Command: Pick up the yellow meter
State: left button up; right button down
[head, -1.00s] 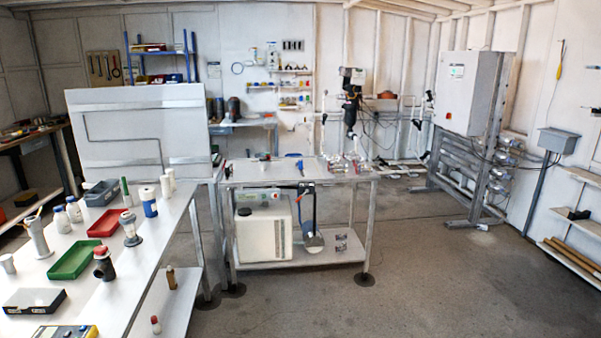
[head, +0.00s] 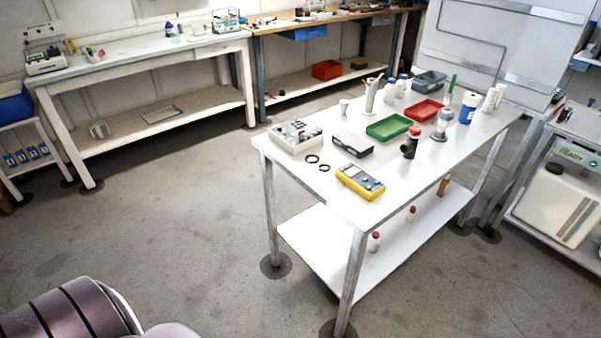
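The yellow meter (head: 360,181) lies flat on the white table (head: 341,205), close to its front edge. It has a yellow body with a grey face and a display. Nothing covers it. Neither gripper is in the head view. A rounded, dark, ribbed part of my own body shows at the bottom left, well away from the meter.
Next to the meter are a black box (head: 352,144), two dark rings (head: 312,159), a grey device (head: 295,136), a green tray (head: 388,127) and a dark fitting with a red top (head: 411,142). Open floor (head: 190,220) lies left of the table.

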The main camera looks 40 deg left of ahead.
aim_at(351, 174)
jog(key=u, duration=0.85)
jog(key=i+l+u, duration=0.15)
jog(key=l+u, duration=0.3)
jog(key=l, duration=0.15)
jog(key=l+u, duration=0.4)
jog(key=l, duration=0.2)
jog(key=i, duration=0.05)
